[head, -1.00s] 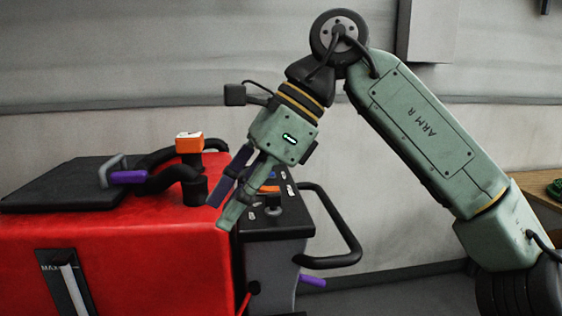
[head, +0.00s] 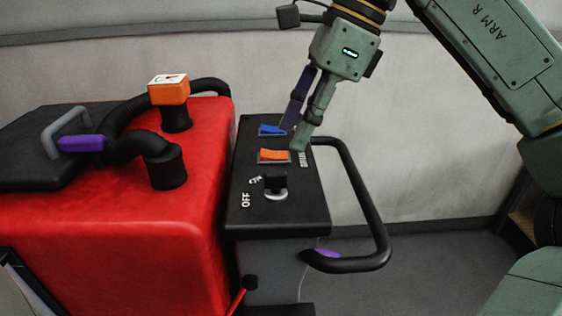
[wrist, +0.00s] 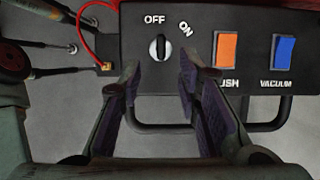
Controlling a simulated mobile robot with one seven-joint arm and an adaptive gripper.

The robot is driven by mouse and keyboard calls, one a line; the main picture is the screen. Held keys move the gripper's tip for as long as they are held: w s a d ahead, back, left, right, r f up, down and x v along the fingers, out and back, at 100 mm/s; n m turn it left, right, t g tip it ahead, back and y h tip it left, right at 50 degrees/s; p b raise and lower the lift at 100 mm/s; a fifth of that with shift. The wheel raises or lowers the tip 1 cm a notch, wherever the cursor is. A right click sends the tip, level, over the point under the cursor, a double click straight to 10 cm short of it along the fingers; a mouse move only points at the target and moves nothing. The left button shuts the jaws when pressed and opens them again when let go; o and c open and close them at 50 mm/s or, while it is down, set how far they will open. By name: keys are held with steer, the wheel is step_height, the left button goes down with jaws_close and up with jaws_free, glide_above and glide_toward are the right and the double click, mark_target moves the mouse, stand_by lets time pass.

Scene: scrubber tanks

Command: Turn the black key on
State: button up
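The black key (head: 276,184) stands in a round silver lock near the front of the black control panel (head: 305,208), with OFF and ON labels beside it. In the wrist view the key (wrist: 160,46) is upright in the picture, in line with the OFF label (wrist: 154,20); ON is up and to its right. My gripper (head: 292,138) is open and empty, behind the key in the head view, where its fingers overlap the switch area. In the wrist view my gripper's fingers (wrist: 158,85) are apart, with the key visible beyond the gap between them.
An orange switch (head: 274,156) and a blue switch (head: 271,130) sit behind the key. A black handle bar (head: 375,215) loops from the panel's right side. The red tank (head: 180,225) with hoses and an orange-topped fitting (head: 168,90) stands left.

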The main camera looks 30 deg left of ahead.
mark_target(278, 172)
steer(key=p+x, duration=0.1)
steer(key=x, duration=0.7)
steer(key=shift+f, duration=0.1)
jaws_close()
